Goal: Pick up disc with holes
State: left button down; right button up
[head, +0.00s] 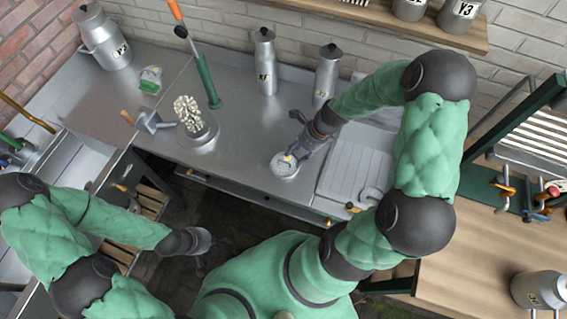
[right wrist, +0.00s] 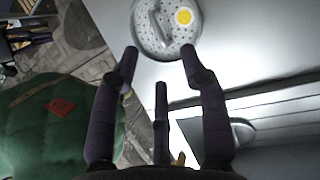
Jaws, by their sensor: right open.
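The disc with holes (head: 284,165) is a round, pale metal disc with many small holes, lying on the metal counter near its front edge. In the right wrist view the disc (right wrist: 168,28) shows a raised handle and a yellow round spot, just beyond the fingertips. My right gripper (head: 297,153) is over the disc, its fingers spread and empty; in the right wrist view the gripper (right wrist: 160,65) has a gap between its fingers. Whether a fingertip touches the disc cannot be told. My left gripper (head: 200,241) hangs low, away from the counter; its fingers are too small to read.
The metal counter (head: 235,165) has free room left of the disc. A sink drainer (head: 355,170) lies to the right. A wooden table (head: 480,270) is at the right.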

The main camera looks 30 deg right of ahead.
aim_at(285, 162)
jog(key=shift+x, duration=1.25)
jog(key=shift+w+a+f+b, duration=0.15)
jog(key=shift+a+f+b, duration=0.1)
jog(key=shift+f+b, duration=0.05)
jog(key=x, duration=0.2)
jog(key=b+x, duration=0.1)
jog(key=x, duration=0.1)
jog(key=shift+w+a+f, duration=0.1)
jog(key=shift+w+a, duration=0.05)
jog(key=shift+a, duration=0.2)
grip_shut()
